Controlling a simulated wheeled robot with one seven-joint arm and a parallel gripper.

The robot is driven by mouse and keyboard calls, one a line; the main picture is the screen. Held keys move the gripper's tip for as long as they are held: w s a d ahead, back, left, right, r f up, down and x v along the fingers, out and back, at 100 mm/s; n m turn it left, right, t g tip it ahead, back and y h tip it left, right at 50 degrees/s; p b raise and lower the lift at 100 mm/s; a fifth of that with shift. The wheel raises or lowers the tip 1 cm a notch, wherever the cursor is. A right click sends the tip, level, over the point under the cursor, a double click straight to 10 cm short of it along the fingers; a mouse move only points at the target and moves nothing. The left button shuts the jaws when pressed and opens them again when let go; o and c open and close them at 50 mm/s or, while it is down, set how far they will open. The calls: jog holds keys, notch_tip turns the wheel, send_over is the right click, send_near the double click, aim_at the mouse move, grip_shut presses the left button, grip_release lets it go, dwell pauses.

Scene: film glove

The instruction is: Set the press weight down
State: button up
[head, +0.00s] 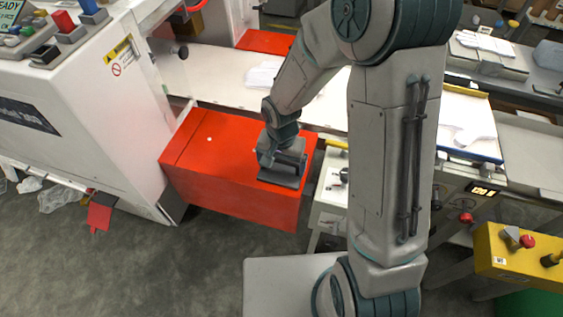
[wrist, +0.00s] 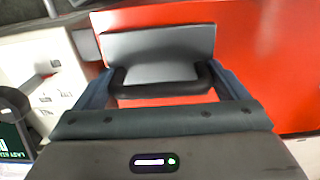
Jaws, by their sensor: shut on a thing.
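The press weight (head: 283,180) is a grey plate with a dark handle. In the head view it is at the right front part of the red box (head: 225,180). My gripper (head: 283,158) is shut on the weight's handle from above. In the wrist view the dark handle lies between the two fingers and the grey plate (wrist: 160,45) shows beyond it, against the red surface. I cannot tell whether the plate touches the red top or hangs just above it.
A white machine (head: 90,110) stands left of the red box. A white counter (head: 215,80) runs behind it. A yellow control box (head: 520,255) with knobs is at the lower right. The left part of the red top is mostly clear.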

aim_at(282, 161)
jog(key=shift+f, duration=0.1)
jog(key=o, duration=1.1)
notch_tip(282, 161, up, 12)
jog(key=s+d+r+n+t, duration=0.2)
jog(key=s+d+r+n, duration=0.1)
jog(key=s+d+r, duration=0.6)
jog(key=s+d, duration=0.3)
jog(key=shift+s+r+n+t+p, duration=0.15)
jog(key=shift+r+n+t+p, duration=0.2)
jog(key=shift+n+t, duration=0.05)
